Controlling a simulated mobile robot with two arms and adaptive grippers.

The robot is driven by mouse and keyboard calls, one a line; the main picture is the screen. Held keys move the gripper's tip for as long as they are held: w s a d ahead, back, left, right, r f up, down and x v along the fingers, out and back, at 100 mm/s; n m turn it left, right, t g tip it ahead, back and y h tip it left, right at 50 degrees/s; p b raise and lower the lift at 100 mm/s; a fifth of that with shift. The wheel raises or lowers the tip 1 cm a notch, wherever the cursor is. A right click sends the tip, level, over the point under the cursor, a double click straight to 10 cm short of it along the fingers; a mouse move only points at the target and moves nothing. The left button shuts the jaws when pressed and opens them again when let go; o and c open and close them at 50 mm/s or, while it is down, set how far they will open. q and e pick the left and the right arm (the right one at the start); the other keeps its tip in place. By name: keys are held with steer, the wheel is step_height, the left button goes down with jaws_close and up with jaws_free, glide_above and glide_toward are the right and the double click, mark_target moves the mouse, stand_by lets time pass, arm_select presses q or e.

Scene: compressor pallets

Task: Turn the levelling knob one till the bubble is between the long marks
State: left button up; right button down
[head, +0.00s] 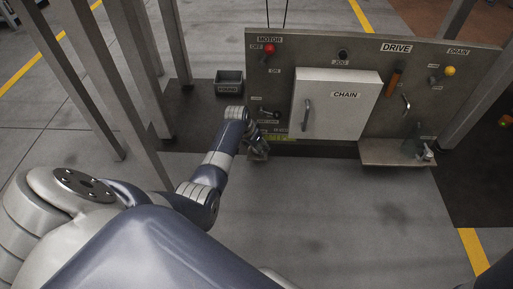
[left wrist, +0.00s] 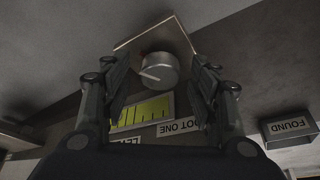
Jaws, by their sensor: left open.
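The levelling knob (left wrist: 159,70) is a round grey knob with a pale pointer line, in the left wrist view. It sits between the open fingers of my left gripper (left wrist: 160,95), apart from both. A yellow-green level vial (left wrist: 143,112) with dark marks lies beside the knob; part of it is behind a finger, and I cannot make out the bubble. A label reading "FOOT ONE" (left wrist: 180,127) is next to it. In the head view my left gripper (head: 259,150) is at the lower left corner of the panel, and the knob is hidden there. My right gripper is not in view.
A shelf (head: 385,158) juts out at right. A FOUND bin (head: 229,78) stands left. Posts rise at left.

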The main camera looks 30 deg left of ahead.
arm_select(q)
steer(key=shift+w+f, duration=0.1)
steer(key=c, duration=1.1)
steer(key=shift+o, duration=0.2)
